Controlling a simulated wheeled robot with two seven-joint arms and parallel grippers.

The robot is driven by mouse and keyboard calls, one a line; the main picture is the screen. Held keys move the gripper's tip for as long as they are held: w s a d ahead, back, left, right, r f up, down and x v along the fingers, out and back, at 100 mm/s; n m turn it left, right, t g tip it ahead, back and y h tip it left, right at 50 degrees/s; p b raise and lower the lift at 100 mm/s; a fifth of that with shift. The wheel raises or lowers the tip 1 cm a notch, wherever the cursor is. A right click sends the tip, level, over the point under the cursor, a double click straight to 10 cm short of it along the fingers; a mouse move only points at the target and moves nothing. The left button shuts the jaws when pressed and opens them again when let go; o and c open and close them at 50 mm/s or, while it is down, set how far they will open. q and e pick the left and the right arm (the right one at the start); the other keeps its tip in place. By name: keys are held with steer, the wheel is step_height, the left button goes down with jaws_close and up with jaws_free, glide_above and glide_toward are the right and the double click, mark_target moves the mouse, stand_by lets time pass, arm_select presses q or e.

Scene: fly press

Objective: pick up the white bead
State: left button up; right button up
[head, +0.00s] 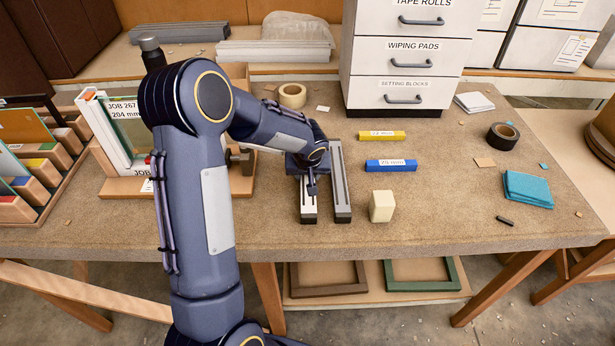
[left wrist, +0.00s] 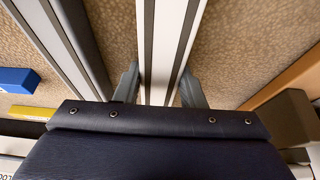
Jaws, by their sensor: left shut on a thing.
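The white bead (head: 308,207) is a long white strip with dark lines along it, lying lengthwise near the middle of the bench. In the left wrist view the white bead (left wrist: 148,40) runs between my fingers. My left gripper (head: 311,188) is over it, shut on it; in the left wrist view the fingers of the gripper (left wrist: 160,88) sit on either side of the strip. My wrist and hand hide its far part in the head view. Whether it is clear of the bench top I cannot tell. My right gripper is not in view.
A similar grey bead (head: 341,190) lies close on the right. A cream block (head: 381,206), a blue block (head: 390,166) and a yellow block (head: 382,135) are further right. A white drawer cabinet (head: 402,60) stands behind. The bench front (head: 450,225) is clear.

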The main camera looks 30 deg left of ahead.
arm_select(q)
steer(key=shift+c, duration=0.7)
steer(key=shift+r, duration=0.25)
step_height(320, 180, up, 10)
steer(key=b, duration=0.1)
steer(key=shift+f, duration=0.2)
